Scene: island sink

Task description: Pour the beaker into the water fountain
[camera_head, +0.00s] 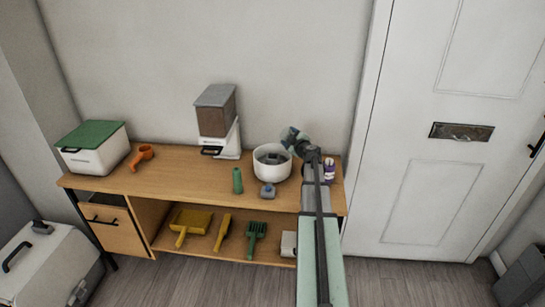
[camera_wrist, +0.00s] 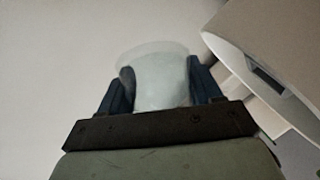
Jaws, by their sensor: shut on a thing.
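The water fountain (camera_head: 272,176) is a round white bowl with a grey middle part, on the right half of the wooden bench. A pale round body at the right of the wrist view (camera_wrist: 285,75) looks like it. My gripper (camera_head: 292,140) is above the fountain's right rim in the head view. In the wrist view its dark fingers (camera_wrist: 160,82) are shut on the sides of a pale, translucent beaker (camera_wrist: 160,65). I cannot make out the beaker in the head view, nor tell its contents or its exact tilt.
A food dispenser (camera_head: 217,115) stands left of the fountain. A green bottle (camera_head: 237,181) and a small blue-grey object (camera_head: 267,190) stand in front. A purple-and-white container (camera_head: 329,169) is right of my arm. A green-lidded bin (camera_head: 93,148) and orange scoop (camera_head: 142,155) are at left.

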